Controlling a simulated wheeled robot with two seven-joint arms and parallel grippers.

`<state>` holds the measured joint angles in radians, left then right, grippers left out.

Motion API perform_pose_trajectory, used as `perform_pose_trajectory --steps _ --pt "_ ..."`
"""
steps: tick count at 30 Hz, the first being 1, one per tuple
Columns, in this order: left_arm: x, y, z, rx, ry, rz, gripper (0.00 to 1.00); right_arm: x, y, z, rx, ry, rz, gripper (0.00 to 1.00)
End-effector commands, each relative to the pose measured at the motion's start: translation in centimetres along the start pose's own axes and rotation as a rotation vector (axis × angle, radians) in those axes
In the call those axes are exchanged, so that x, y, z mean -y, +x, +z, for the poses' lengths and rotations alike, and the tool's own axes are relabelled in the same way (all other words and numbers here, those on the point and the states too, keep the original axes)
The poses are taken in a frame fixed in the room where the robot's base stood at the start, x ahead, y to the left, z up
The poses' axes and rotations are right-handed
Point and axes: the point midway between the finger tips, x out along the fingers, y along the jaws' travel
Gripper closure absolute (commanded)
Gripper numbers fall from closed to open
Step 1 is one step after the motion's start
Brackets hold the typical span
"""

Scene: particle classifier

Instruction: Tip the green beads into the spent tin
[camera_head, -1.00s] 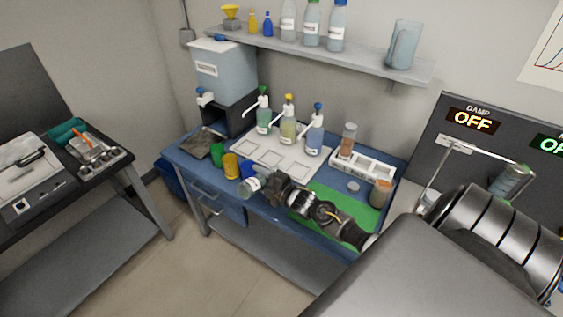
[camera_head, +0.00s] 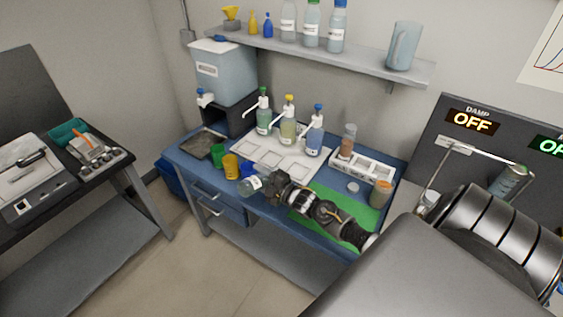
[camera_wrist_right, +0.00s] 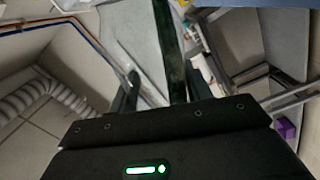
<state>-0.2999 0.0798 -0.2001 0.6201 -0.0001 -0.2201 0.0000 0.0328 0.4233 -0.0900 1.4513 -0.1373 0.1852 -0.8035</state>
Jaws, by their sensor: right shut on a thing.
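My right gripper (camera_head: 268,187) is shut on a clear jar (camera_head: 248,188) with a white label, held tilted in front of the bench's front edge. Green beads cannot be made out in the jar at this size. A green cup (camera_head: 217,155), a yellow cup (camera_head: 230,166) and a blue cup (camera_head: 246,170) stand at the bench's left front, just behind the jar. No readable label shows which vessel is the spent tin. In the right wrist view, the dark fingers (camera_wrist_right: 162,95) show with a dark green band between them. My left gripper is out of view.
A dark grey tray (camera_head: 203,143) lies at the bench's back left. Pump bottles (camera_head: 288,128) stand on a white tray (camera_head: 262,158). A green mat (camera_head: 330,205) carries a white lid (camera_head: 353,187) and an orange-brown jar (camera_head: 380,193). A white rack (camera_head: 365,166) stands behind.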

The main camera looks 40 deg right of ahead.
Motion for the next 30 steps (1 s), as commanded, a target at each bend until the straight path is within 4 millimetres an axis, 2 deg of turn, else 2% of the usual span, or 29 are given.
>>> perform_pose_trajectory --steps 30 --pt "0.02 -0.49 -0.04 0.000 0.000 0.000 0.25 -0.64 0.02 0.09 -0.001 0.057 0.001 0.82"
